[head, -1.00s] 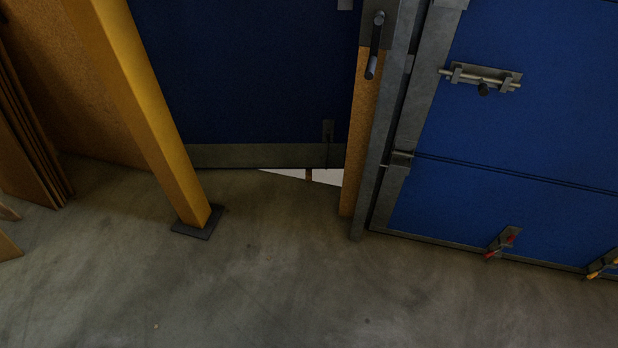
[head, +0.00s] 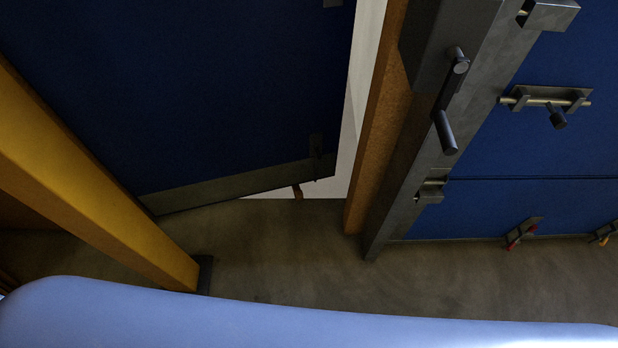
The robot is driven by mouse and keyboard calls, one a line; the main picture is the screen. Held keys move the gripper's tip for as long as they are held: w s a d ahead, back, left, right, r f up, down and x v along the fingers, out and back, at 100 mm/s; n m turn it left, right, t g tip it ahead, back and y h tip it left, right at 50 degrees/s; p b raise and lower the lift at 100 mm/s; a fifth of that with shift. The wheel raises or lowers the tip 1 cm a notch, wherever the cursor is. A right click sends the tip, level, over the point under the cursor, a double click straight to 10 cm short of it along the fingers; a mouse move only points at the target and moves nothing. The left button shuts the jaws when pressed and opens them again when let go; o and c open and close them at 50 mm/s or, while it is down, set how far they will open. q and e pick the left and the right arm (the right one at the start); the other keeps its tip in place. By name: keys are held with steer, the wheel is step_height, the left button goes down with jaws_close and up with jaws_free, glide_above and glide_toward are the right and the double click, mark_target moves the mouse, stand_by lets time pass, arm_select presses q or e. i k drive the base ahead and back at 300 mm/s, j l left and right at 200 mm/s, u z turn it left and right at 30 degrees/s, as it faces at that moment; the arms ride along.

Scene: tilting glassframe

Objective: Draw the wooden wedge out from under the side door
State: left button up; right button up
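The side door (head: 190,90) is the dark blue panel at the upper left, with a grey metal strip along its bottom edge. It stands ajar, and a bright white gap shows beside and below it. The wooden wedge (head: 297,192) is a small brown piece at the bottom edge of the door, close to its free corner. Only a short end of the wedge shows; the rest is hidden or too small to make out. Neither of my grippers is in view. A smooth pale blue shape, apparently part of my arm, crosses the bottom of the view.
A yellow post (head: 110,190) slants across the left, in front of the door. A wood-edged frame post with a dark handle (head: 449,105) stands right of the gap. Concrete floor (head: 290,260) is clear between.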

mark_target(299, 194)
steer(key=i+j+z, duration=0.15)
steer(key=j, duration=0.2)
steer(key=i+j+z, duration=0.1)
steer(key=i+j, duration=0.15)
steer(key=i+j+z, duration=0.15)
steer(key=j, duration=0.3)
